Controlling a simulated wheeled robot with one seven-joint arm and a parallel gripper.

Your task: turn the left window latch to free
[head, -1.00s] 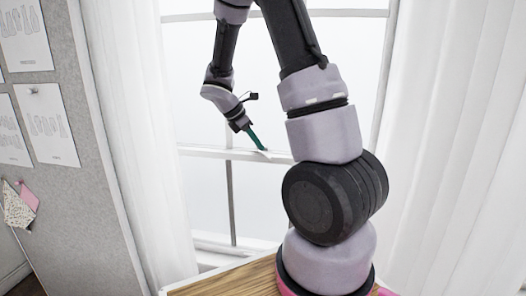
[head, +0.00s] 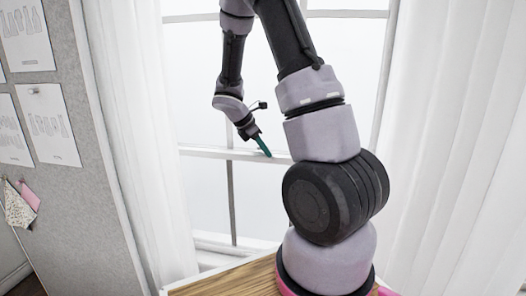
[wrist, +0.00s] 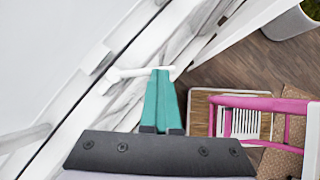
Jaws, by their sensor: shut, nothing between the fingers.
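The white window latch (wrist: 128,73) shows in the wrist view as a short, thick lever lying crosswise on the white window frame. My gripper (wrist: 163,71) has its teal fingers closed together, with nothing between them. The fingertips are at the right end of the lever; I cannot tell whether they touch it. In the head view my gripper (head: 267,154) points down and right at the window's horizontal rail (head: 210,153). The latch cannot be made out there against the white rail.
White curtains (head: 135,130) hang on both sides of the window. A grey pinboard (head: 85,190) with papers stands at the left. In the wrist view, a plant pot (wrist: 293,22) stands on the wooden floor (wrist: 240,62) at upper right.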

